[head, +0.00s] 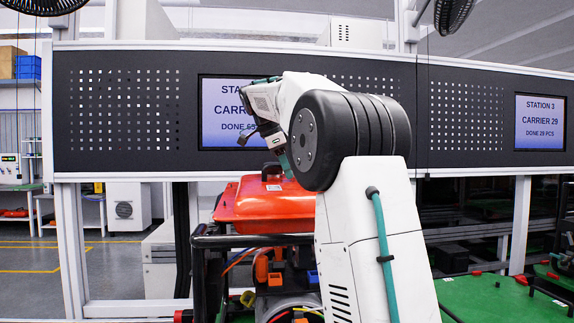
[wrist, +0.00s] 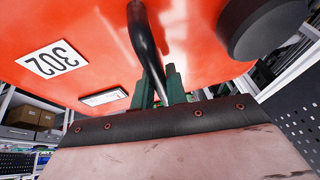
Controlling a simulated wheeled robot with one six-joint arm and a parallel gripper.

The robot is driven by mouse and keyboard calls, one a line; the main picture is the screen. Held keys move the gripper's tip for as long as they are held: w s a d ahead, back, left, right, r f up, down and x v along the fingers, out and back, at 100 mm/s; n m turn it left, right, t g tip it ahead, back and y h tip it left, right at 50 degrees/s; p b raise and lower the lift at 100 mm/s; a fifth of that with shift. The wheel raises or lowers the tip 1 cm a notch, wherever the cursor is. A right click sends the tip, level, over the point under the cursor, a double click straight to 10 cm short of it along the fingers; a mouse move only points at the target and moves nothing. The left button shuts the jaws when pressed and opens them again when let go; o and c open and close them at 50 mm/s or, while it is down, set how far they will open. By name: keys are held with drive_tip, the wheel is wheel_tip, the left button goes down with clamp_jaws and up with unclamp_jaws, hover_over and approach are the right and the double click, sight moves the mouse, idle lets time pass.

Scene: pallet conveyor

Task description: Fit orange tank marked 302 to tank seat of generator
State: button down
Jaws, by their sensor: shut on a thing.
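The orange tank (head: 262,203) is above the generator (head: 212,241) in the head view, roughly level. Its underside is close to the black frame; I cannot tell whether it touches. The tank fills the top of the wrist view (wrist: 200,60), with the label 302 (wrist: 53,59), a black handle bar (wrist: 146,45) and a black round cap (wrist: 270,22). My gripper (wrist: 160,90) is shut on the handle bar, its green fingers on either side of it. In the head view my arm hides the tank's right side and much of the generator. The tank seat is hidden beneath the tank.
A black perforated panel with station screens (head: 240,112) runs behind the generator. Green carriers (head: 495,298) stand at the right. A white cabinet (head: 128,206) and open floor (head: 35,262) lie at the far left. Wires and an engine show inside the generator frame.

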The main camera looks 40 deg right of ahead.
sight(282, 182)
drive_tip(key=shift+f, duration=3.2)
drive_tip(key=shift+s+a, duration=0.2)
drive_tip(key=shift+a, duration=0.05)
drive_tip(key=shift+f, duration=0.8)
idle(0.8)
drive_tip(key=c, duration=0.5)
unclamp_jaws()
drive_tip(key=shift+r, duration=0.15)
drive_tip(key=shift+r, duration=3.45)
